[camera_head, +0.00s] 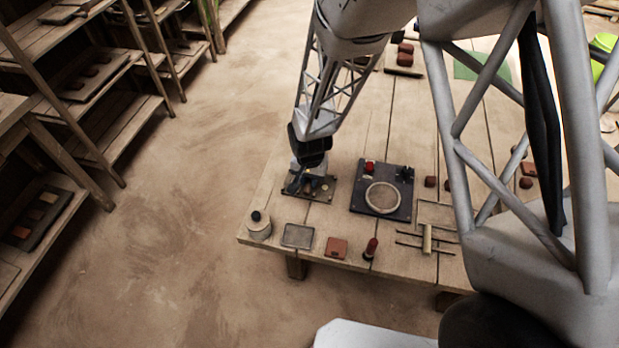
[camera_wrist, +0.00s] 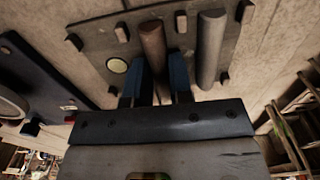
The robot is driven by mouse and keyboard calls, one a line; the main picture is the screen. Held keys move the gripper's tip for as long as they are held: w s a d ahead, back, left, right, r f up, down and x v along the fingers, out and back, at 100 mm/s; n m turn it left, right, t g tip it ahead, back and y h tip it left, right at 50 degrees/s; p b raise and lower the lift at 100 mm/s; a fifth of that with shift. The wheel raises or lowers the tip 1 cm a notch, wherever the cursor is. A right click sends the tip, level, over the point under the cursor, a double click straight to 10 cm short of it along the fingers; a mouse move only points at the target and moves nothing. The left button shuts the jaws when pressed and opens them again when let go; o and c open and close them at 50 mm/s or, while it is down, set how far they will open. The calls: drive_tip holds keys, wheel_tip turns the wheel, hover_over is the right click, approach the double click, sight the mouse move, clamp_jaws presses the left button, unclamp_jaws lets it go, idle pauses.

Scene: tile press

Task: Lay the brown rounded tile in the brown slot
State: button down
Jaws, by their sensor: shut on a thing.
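In the wrist view the brown rounded tile (camera_wrist: 153,42) is a long, rounded bar between the blue fingers of my gripper (camera_wrist: 160,82). The gripper is shut on it. The tile is over a grey board (camera_wrist: 92,42) with small brown blocks along its edges. I cannot tell whether the tile touches the board. In the head view my gripper (camera_head: 304,184) is low over the same board (camera_head: 322,192), near the table's left side, and hides much of it. The brown slot cannot be made out.
A grey rounded bar (camera_wrist: 211,45) is right of the tile, close to the gripper. A dark press plate (camera_head: 401,211) with a round disc and red knob stands right of the board. A canister (camera_head: 259,228), a grey tray (camera_head: 297,246) and a reddish block (camera_head: 336,248) line the front edge.

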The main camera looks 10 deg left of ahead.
sight(309, 180)
drive_tip(key=shift+f, duration=0.15)
drive_tip(key=c, duration=1)
unclamp_jaws()
drive_tip(key=shift+r, duration=6.15)
